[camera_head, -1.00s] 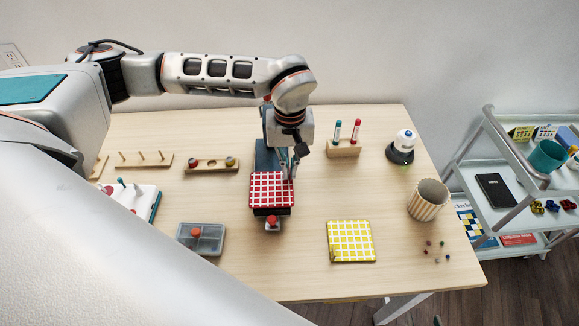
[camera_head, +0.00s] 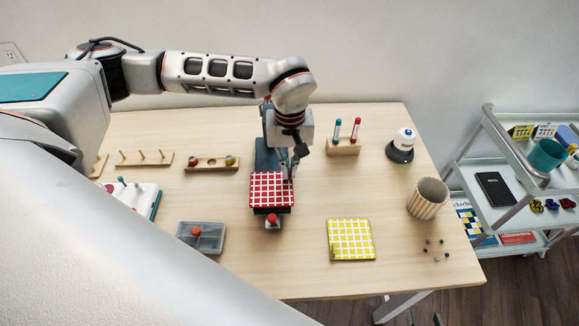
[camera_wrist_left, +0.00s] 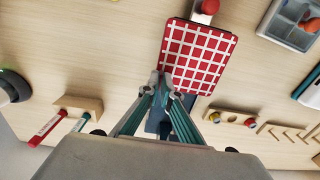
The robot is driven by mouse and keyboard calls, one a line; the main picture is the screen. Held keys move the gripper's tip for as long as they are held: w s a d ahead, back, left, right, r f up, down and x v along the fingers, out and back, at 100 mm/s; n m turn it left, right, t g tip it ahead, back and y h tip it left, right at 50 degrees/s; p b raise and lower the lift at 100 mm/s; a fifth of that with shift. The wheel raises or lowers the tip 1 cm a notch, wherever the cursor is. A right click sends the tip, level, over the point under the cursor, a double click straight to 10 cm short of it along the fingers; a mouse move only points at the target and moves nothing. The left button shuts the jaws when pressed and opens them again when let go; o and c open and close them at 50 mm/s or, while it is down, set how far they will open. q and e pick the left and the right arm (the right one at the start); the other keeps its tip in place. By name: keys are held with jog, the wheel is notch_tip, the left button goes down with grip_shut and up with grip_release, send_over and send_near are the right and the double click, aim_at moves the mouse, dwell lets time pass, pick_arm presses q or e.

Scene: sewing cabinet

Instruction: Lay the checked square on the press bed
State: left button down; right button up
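A red-and-white checked square (camera_head: 272,188) lies level over the press (camera_head: 266,158), which is blue-grey with a red knob (camera_head: 272,221) at its front. The press bed under the square is mostly hidden. My left gripper (camera_head: 291,174) is at the square's back right corner. In the left wrist view the left fingertips (camera_wrist_left: 161,79) are close together on the corner of the checked square (camera_wrist_left: 196,58) and look shut on it. Whether the square rests fully on the bed is hard to tell. My right gripper is not in view.
A yellow checked square (camera_head: 351,240) lies to the right. A grey tray (camera_head: 201,238) is at front left. Peg racks (camera_head: 145,159) are at back left.

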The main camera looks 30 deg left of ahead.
pick_arm(q)
jog(key=c, duration=2.2)
grip_release()
jog(key=shift+r, duration=6)
